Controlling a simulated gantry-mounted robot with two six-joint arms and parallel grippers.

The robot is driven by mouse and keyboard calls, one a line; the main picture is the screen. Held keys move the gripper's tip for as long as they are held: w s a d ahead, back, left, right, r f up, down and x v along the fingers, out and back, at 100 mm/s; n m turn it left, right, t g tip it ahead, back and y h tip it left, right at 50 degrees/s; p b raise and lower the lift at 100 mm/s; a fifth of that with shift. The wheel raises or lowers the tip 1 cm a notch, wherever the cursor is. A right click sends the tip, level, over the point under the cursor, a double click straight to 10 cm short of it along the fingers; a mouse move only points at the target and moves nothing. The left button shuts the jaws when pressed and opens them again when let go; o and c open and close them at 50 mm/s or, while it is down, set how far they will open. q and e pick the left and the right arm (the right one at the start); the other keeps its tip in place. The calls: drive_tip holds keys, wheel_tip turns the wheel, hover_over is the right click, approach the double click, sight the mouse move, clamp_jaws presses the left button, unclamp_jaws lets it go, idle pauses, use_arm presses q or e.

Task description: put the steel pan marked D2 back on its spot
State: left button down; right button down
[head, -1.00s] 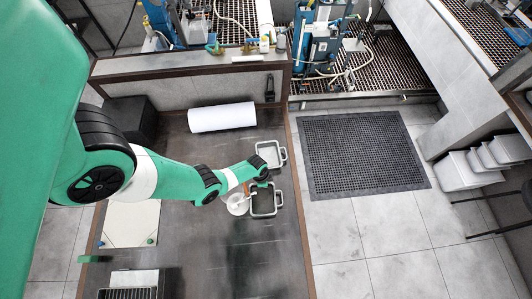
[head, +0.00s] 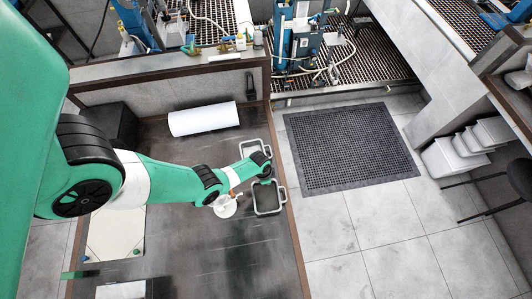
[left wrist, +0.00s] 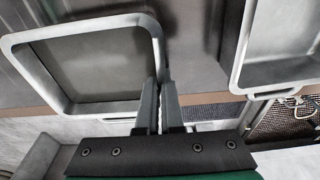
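Two grey steel pans with loop handles are near the table's right edge. The front pan (head: 267,213) has a dark inside and hangs close to the table edge. The back pan (head: 256,141) lies behind it. My left gripper (head: 262,170) is at the front pan's far side. In the left wrist view its fingers (left wrist: 161,88) are close together, with the rim of the near pan (left wrist: 70,32) between them. The other pan (left wrist: 245,50) shows at upper right there. No D2 mark is readable on either pan. My right gripper is not in view.
A white round dish (head: 225,208) stands just left of the front pan. A white roll (head: 203,119) and a black box (head: 113,124) lie at the back of the table. A pale board (head: 115,232) lies at left. The front middle of the table (head: 225,255) is clear.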

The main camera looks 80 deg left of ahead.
use_arm(q)
drive_tip(key=c, duration=1)
unclamp_jaws()
